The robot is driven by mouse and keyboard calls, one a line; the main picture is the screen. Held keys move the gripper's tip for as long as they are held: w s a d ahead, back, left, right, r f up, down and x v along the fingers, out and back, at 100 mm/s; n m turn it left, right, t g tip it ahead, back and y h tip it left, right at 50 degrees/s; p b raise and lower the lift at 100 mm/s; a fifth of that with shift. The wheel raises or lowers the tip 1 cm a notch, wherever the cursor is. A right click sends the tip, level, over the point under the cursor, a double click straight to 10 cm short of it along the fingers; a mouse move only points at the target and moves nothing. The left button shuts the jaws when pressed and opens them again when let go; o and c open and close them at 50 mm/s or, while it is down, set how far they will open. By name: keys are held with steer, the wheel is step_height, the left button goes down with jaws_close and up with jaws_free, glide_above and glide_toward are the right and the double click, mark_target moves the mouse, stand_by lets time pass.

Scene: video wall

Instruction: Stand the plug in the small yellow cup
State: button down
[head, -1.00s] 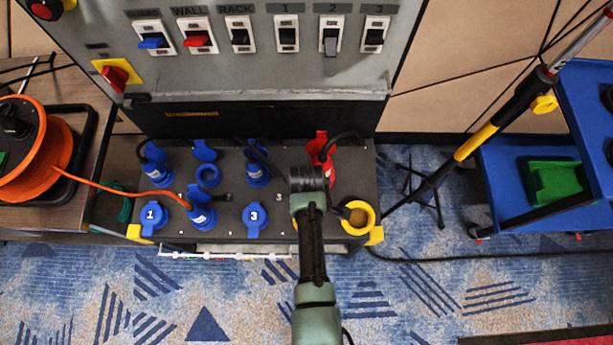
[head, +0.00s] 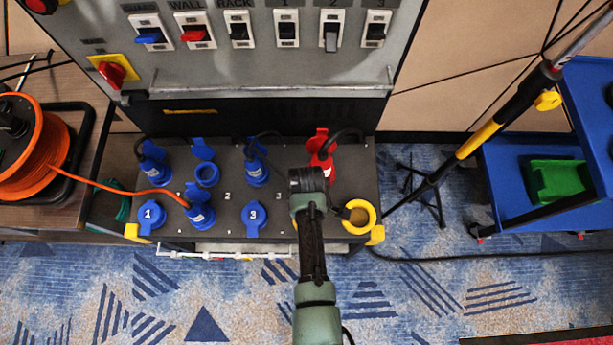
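The small yellow cup (head: 373,214) stands at the right front of the dark panel box. It has a brown inside, and a small dark piece shows at its left rim; I cannot tell whether that is a plug. My gripper (head: 308,180) is over the box, left of and behind the cup. I see it from above, and its fingers and anything between them are hidden under the wrist. Blue plugs sit in the box at the back left (head: 154,165), front middle (head: 201,213) and back middle (head: 256,170). A red connector (head: 321,157) is behind my gripper.
The dark box (head: 285,224) stands below a grey switch cabinet (head: 265,70). An orange cable reel (head: 52,165) lies on the left. A black-and-yellow stand (head: 476,142) and a blue cart (head: 515,205) are on the right. Carpet in front is open.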

steer(key=shift+f, duration=0.25)
steer(key=shift+c, duration=1)
jaws_free()
steer(key=shift+o, duration=0.3)
steer(key=shift+o, duration=0.7)
steer(key=shift+r, duration=0.1)
steer(key=shift+r+p, duration=3)
steer(key=shift+p, duration=0.2)
